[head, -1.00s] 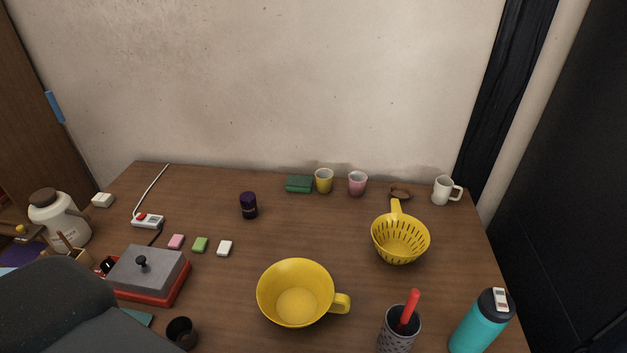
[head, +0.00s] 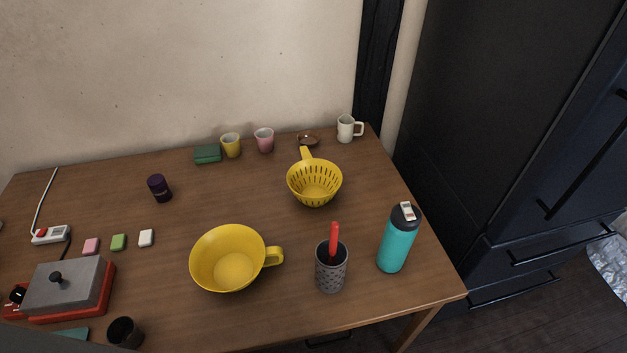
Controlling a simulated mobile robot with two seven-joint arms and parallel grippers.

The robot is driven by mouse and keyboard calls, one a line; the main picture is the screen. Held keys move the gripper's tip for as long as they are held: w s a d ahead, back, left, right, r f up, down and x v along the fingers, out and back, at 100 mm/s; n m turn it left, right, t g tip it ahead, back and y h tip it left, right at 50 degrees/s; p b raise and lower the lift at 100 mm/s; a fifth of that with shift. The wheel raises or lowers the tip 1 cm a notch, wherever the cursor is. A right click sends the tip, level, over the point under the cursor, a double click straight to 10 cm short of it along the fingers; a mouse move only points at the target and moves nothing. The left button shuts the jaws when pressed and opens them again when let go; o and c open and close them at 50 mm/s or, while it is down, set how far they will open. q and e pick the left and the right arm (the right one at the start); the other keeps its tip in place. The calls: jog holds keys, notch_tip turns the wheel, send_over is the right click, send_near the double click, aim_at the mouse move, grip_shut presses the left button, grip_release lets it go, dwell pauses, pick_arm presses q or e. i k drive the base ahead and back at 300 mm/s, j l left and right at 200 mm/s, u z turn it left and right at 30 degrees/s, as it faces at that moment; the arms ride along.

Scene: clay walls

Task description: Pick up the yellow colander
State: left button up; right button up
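The yellow colander (head: 314,184) is a slotted bowl with one handle that points to the back of the table. It sits on the right half of the wooden table, apart from the things around it. A larger plain yellow bowl (head: 228,262) with a side handle stands nearer the front, to the left of the colander. Neither of my grippers shows in the head view.
A grey holder (head: 331,268) with a red-handled tool and a teal bottle (head: 397,240) stand in front of the colander. Cups and a white mug (head: 346,128) stand behind it. The table (head: 225,190) is clear to its left. A dark cabinet (head: 510,130) stands at the right.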

aim_at(315, 182)
jog(key=k+l+u, duration=0.1)
jog(key=l+u, duration=0.2)
jog(key=u, duration=0.2)
jog(key=k+l+u, duration=0.1)
jog(key=l+u, duration=0.2)
jog(key=u, duration=0.15)
jog(key=k+l+u, duration=0.15)
jog(key=u, duration=0.35)
